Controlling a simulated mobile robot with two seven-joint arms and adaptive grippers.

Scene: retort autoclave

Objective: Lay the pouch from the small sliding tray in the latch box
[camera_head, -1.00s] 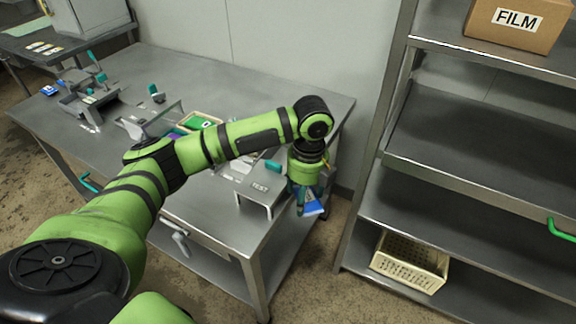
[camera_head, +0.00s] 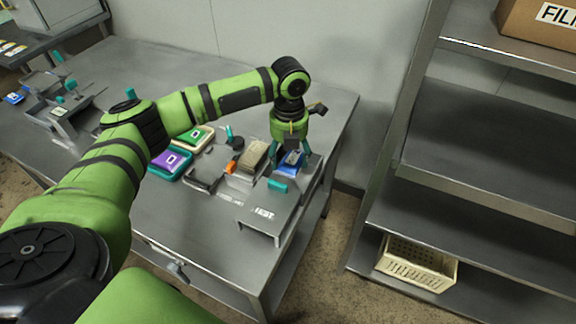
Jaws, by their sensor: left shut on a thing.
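My left gripper (camera_head: 290,160) is shut on a blue pouch (camera_head: 291,158) with a pale patch. It holds the pouch over the right end of the steel table, behind the bench labelled TEST (camera_head: 262,213). A grey fixture with a tan block (camera_head: 255,155) and an orange piece (camera_head: 231,167) stands just left of the pouch; I cannot tell surely whether it is the latch box. A teal handle (camera_head: 278,185) shows in front of the pouch. The gripper hides what lies directly under the pouch. The small sliding tray cannot be told for sure. My right gripper is not in view.
A purple pouch on a teal tray (camera_head: 170,176) and a green pouch on a beige tray (camera_head: 209,133) lie to the left. A black round piece with a teal knob (camera_head: 235,143) stands behind. A steel rack (camera_head: 400,170) rises on the right, with a cream basket (camera_head: 440,278) low down.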

